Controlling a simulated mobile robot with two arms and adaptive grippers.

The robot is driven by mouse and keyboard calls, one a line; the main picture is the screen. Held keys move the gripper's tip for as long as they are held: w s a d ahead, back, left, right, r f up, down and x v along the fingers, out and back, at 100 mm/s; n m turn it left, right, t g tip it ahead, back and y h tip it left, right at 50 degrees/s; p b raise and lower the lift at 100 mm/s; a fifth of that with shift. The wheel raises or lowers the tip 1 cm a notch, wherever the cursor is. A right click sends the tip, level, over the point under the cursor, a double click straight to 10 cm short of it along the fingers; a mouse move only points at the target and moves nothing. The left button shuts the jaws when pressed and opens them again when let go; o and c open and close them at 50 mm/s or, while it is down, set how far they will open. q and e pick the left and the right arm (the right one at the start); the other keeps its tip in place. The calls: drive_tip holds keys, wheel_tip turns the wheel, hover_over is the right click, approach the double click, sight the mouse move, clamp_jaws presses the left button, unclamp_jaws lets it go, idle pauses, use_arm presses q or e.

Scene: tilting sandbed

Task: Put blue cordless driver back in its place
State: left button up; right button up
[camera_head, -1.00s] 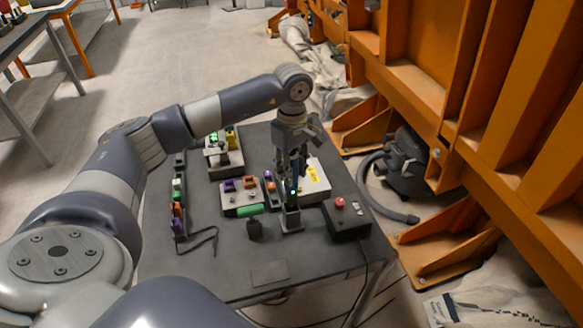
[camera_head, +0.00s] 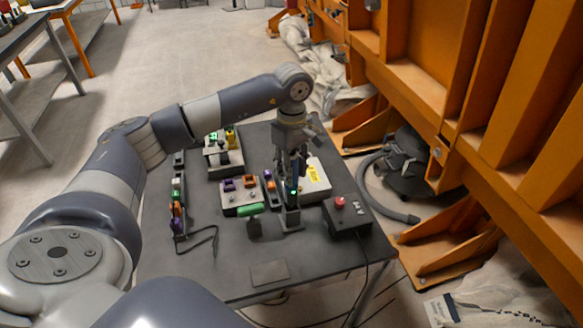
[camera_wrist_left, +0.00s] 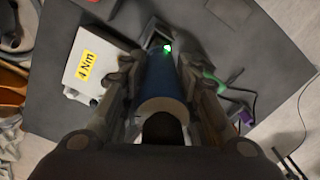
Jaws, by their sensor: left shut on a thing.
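The blue cordless driver (camera_wrist_left: 160,78) is between the fingers of my left gripper (camera_wrist_left: 160,88), which is shut on it. Its pale round end faces the left wrist camera. In the head view my left gripper (camera_head: 291,168) points down above a grey upright stand (camera_head: 291,217) near the table's middle. A green light glows by the stand, and in the left wrist view it shows just beyond the driver's far end. The fingers hide much of the driver in the head view. I cannot tell whether driver and stand touch. My right gripper is out of view.
A box with a yellow label (camera_head: 318,186) and a black box with a red button (camera_head: 347,214) lie right of the stand. A green-handled tool (camera_head: 250,211) stands close left. Several fixtures fill the back. The table's (camera_head: 205,275) front left is mostly clear.

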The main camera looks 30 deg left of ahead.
use_arm(q)
drive_tip(key=shift+f+b, duration=0.4)
drive_tip(key=shift+f, duration=0.1)
drive_tip(key=shift+f+b, duration=1.05)
drive_tip(key=shift+f, duration=0.25)
drive_tip(key=shift+f+b, duration=1.45)
drive_tip(key=shift+f, duration=0.25)
drive_tip(key=o, duration=1.7)
drive_tip(key=shift+c, duration=0.2)
drive_tip(key=shift+o, duration=0.3)
drive_tip(key=shift+r, duration=0.1)
drive_tip(key=shift+r+p, duration=2.4)
drive_tip(key=shift+r, duration=1.5)
